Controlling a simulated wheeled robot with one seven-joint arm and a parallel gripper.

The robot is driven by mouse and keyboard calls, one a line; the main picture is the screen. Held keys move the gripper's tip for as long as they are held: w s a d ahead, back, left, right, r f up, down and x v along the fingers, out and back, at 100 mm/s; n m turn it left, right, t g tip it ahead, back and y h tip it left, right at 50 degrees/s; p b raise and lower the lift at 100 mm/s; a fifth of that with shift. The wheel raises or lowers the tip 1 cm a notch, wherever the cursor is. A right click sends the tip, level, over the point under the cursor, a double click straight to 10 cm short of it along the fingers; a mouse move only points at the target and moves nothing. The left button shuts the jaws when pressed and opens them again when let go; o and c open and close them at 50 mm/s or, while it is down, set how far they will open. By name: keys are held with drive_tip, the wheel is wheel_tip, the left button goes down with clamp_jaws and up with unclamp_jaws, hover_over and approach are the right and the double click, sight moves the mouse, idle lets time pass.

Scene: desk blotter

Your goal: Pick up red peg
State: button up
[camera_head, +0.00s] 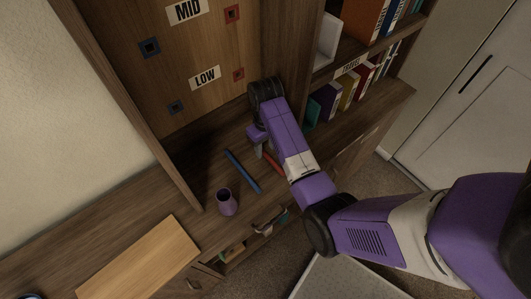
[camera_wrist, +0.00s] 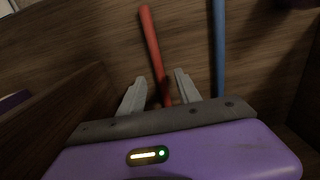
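The red peg (camera_head: 271,160) lies on the wooden desk, partly hidden by my arm in the head view. In the wrist view the red peg (camera_wrist: 152,45) runs from the top down between my fingertips, and its near end is hidden behind the gripper body. My gripper (camera_wrist: 159,78) is open, with a gap between each finger and the peg. In the head view my gripper (camera_head: 262,148) is over the desk at the peg, mostly hidden by the wrist.
A blue peg (camera_head: 242,171) lies left of the red one, and it also shows in the wrist view (camera_wrist: 219,45). A purple cup (camera_head: 227,203) stands nearer the front. A board with square holes (camera_head: 190,65) rises behind. Books (camera_head: 345,92) fill the right shelf.

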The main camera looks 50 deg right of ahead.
sight(266, 154)
drive_tip(key=shift+f, duration=1.2)
clamp_jaws()
